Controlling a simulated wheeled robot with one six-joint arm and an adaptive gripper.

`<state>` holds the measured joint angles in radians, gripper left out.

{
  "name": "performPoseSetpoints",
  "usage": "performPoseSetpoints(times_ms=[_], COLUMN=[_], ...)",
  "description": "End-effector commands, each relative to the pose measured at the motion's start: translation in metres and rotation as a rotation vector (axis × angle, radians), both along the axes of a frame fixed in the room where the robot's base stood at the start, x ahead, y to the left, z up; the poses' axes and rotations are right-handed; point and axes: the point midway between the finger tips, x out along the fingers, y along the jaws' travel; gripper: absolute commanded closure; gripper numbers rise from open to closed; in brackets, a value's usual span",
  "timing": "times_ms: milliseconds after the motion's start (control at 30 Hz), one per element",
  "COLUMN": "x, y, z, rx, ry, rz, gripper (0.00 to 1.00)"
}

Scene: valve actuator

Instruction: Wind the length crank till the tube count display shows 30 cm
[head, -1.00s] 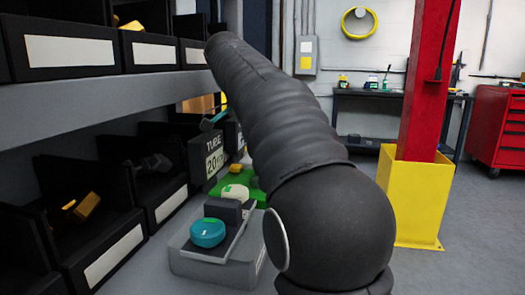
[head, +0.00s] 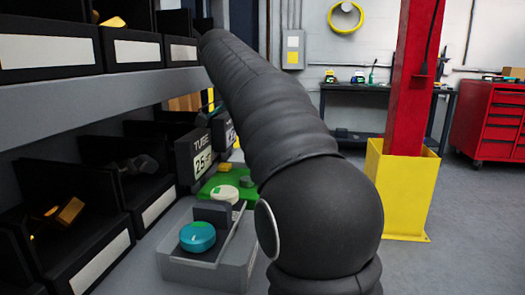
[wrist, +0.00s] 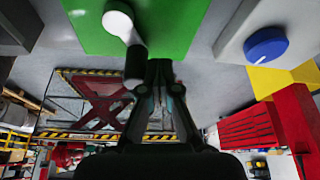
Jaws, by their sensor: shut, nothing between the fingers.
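The tube display (head: 202,163) in the head view stands by the shelf and reads 25 under the word TUBE. In the wrist view a crank with a white hub (wrist: 118,22) and a dark upright handle (wrist: 136,66) is on a green plate (wrist: 176,22). My gripper (wrist: 160,72) is shut and empty. Its fingertips show right beside the crank handle; whether they touch it I cannot tell. In the head view my arm hides most of the crank area.
A grey box with a teal knob (head: 198,237) stands in front of the green plate; a blue knob (wrist: 266,44) shows in the wrist view. Shelves with black bins (head: 135,50) line the left. A red post in a yellow base (head: 402,190) stands right, with open floor around it.

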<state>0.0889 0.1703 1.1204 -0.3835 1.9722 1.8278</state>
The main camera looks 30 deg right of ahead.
Motion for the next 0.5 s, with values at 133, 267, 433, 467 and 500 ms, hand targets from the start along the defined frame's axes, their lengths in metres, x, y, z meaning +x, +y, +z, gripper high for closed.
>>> performPoseSetpoints(times_ms=[133, 267, 433, 467, 500], x=[-0.0009, -0.0016, -0.0021, -0.0021, -0.0022], y=[0.0018, 0.0030, 0.0042, 0.0043, 0.0046], z=[0.0001, 0.0000, 0.0000, -0.0001, -0.0001], rx=[0.000, 0.001, 0.000, 0.000, 0.000], ry=[0.001, 0.001, 0.001, 0.001, 0.001], rz=[-0.022, -0.039, -0.054, -0.057, -0.060], gripper=[1.00, 1.00, 1.00, 1.00, 1.00])
